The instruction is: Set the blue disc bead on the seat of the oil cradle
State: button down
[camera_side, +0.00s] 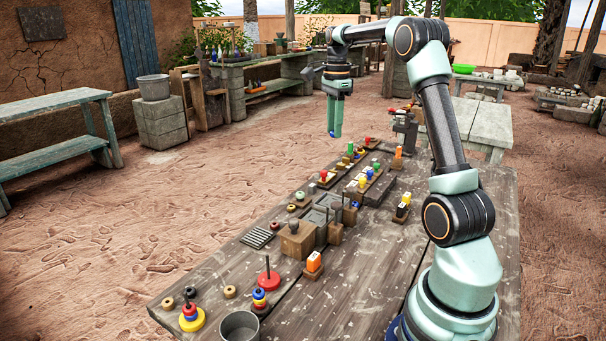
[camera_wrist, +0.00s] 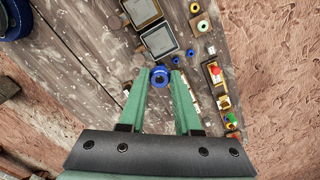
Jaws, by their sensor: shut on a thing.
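My gripper (camera_side: 335,130) hangs high above the far end of the workbench in the side view, fingers pointing down. In the wrist view its two green fingertips (camera_wrist: 163,74) are closed on the blue disc bead (camera_wrist: 160,77), a round blue ring with a dark centre. A bit of blue also shows at the fingertips in the side view. I cannot tell for sure which thing is the oil cradle. Two dark-framed square trays with grey insides lie beyond the bead in the wrist view, the nearer (camera_wrist: 161,41) and the farther (camera_wrist: 141,10).
The wooden workbench (camera_side: 365,270) carries several small coloured pieces on its far half. Stacked rings (camera_side: 190,318), a red disc with a peg (camera_side: 268,278) and a metal cup (camera_side: 239,327) stand near its front. The bench's right middle is mostly bare. Small blue rings (camera_wrist: 175,61) lie near the trays.

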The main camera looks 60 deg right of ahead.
jog(key=c, duration=1.2)
grip_release()
grip_shut()
jog(key=shift+r, duration=2.5)
